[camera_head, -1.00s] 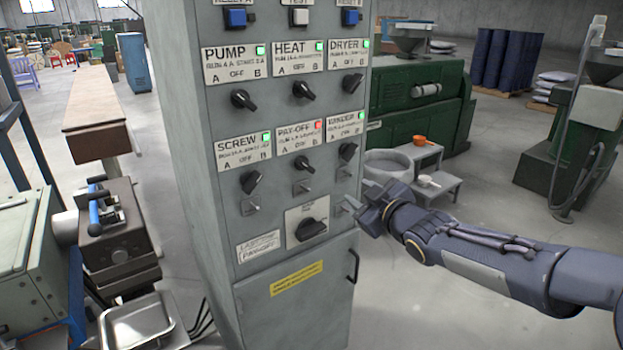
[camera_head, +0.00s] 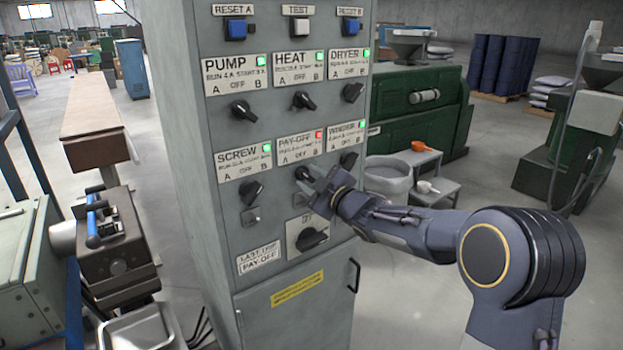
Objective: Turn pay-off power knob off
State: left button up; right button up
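The grey control cabinet (camera_head: 170,110) stands in the middle with two rows of black knobs. The pay-off label (camera_head: 300,146) has a red light; the other labels show green lights. The pay-off knob (camera_head: 301,173) is below its label, partly hidden by my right gripper (camera_head: 308,183). My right gripper is at the knob, its arm coming in from the right. Its fingers are small and overlap the knob, so I cannot tell whether they grip it or which way the knob points. My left gripper is not in view.
The screw knob (camera_head: 251,192) is to the left and the winder knob (camera_head: 348,161) close to the right of my gripper. A larger main knob (camera_head: 312,238) sits below. A cabinet door handle (camera_head: 354,275) sticks out lower right. Open floor lies right of the cabinet.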

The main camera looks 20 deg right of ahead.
jog(key=shift+c, duration=0.3)
grip_shut()
jog(key=shift+m, duration=0.4)
jog(key=m+p, duration=0.1)
jog(key=m, duration=0.2)
jog(key=shift+d+r+m, duration=0.1)
jog(key=shift+d+m, duration=0.05)
jog(key=shift+m, duration=0.15)
jog(key=shift+m+p, duration=0.75)
jog(key=shift+m, duration=1.45)
jog(key=shift+o, duration=0.3)
grip_release()
